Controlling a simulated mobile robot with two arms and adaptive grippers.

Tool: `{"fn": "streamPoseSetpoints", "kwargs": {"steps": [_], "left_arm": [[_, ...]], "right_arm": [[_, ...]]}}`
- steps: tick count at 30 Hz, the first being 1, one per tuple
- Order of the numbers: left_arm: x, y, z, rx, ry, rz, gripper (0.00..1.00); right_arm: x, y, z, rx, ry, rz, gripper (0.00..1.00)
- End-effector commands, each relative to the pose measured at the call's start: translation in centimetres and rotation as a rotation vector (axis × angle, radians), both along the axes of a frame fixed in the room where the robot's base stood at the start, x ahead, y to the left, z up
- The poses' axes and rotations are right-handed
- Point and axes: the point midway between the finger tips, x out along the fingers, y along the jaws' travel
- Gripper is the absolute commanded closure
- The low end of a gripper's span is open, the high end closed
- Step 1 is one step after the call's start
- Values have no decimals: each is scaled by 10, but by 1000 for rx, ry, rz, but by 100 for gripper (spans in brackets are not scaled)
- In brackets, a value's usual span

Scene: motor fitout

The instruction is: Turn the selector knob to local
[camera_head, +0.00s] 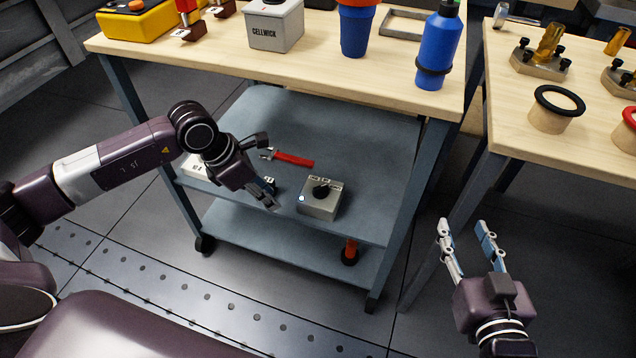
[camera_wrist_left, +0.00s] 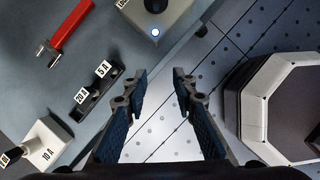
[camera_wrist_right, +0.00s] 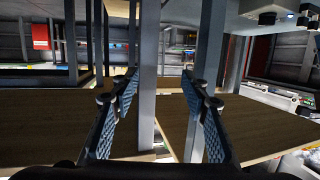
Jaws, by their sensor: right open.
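A grey selector box (camera_head: 318,208) stands on the cart's upper shelf (camera_head: 370,140). It has a black selector knob (camera_head: 322,189) on top and a lit white-blue lamp at its left front corner. The knob's label text is too small to read. The box also shows, cut off, at the top of the left wrist view (camera_wrist_left: 178,22), with part of the dark knob. My left gripper (camera_head: 269,171) is open and empty, left of the box and apart from it. My right gripper (camera_head: 463,232) is open and empty, right of the cart over the floor.
A red-handled tool (camera_head: 293,159) lies behind the box. Labelled fuse pieces (camera_wrist_left: 93,90) lie left of it, partly hidden by my left gripper in the head view. The wooden bench top (camera_head: 330,75) overhangs the shelf's back. A second table (camera_head: 510,115) stands at right.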

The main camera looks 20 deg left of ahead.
Motion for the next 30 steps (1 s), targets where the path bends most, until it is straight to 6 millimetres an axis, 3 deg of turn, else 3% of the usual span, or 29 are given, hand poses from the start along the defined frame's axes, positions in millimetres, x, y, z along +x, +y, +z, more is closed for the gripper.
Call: {"fn": "streamPoseSetpoints", "kwargs": {"steps": [2, 8, 21, 30], "left_arm": [[3, 1, -1, 13, 2, 1, 75], [22, -22, 0, 7, 0, -2, 75], [84, -89, -4, 8, 4, -1, 75], [88, -93, -27, 8, 4, 1, 75]], "right_arm": [[1, 1, 2, 3, -11, 1, 58], [5, 3, 15, 18, -71, 5, 58], [10, 13, 78, 91, -355, 23, 58], [4, 16, 113, 131, -507, 31, 58]]}}
